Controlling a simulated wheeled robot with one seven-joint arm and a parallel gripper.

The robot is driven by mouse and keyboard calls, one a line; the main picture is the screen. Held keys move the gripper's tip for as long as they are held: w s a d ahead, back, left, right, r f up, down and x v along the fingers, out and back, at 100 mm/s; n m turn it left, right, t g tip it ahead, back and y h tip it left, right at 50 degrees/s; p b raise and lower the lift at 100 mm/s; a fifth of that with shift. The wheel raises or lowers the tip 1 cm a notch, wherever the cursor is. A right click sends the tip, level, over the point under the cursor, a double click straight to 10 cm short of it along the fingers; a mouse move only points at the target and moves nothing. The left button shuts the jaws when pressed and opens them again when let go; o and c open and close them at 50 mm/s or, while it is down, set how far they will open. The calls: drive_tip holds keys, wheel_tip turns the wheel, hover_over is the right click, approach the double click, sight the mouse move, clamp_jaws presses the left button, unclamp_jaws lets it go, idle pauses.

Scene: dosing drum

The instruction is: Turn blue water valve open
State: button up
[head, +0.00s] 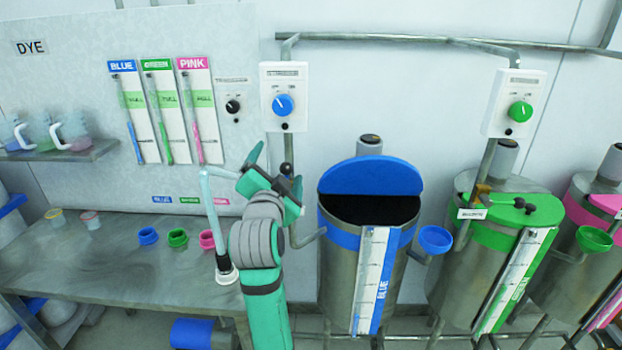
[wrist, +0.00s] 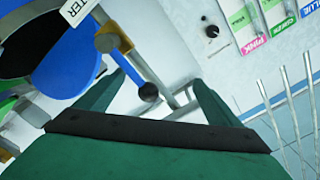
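The blue water valve shows in the wrist view as a brass body (wrist: 117,37) beside a white label (wrist: 78,10) whose visible letters read "TER". A blue handle with a dark round end knob (wrist: 148,92) reaches from it into the space between my fingers. My gripper (wrist: 158,80) is open around this knob, with gaps at both sides. In the head view my gripper (head: 280,163) is left of the blue drum (head: 340,262), with a dark knob (head: 286,169) at its fingers. My gripper hides most of the valve there, so its handle angle is unclear.
A control box with a blue dial (head: 283,105) hangs above my gripper. The blue drum's lid (head: 371,177) is raised. A green drum (head: 460,285) stands right. A steel table (head: 110,265) with colored cups is left. A clear tube (head: 208,215) stands close by my arm.

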drive_tip(key=shift+d+r, duration=0.15)
drive_tip(key=shift+d, duration=0.1)
drive_tip(key=shift+d+f, duration=0.4)
drive_tip(key=shift+f, duration=0.05)
drive_tip(key=s, duration=0.9)
idle(0.6)
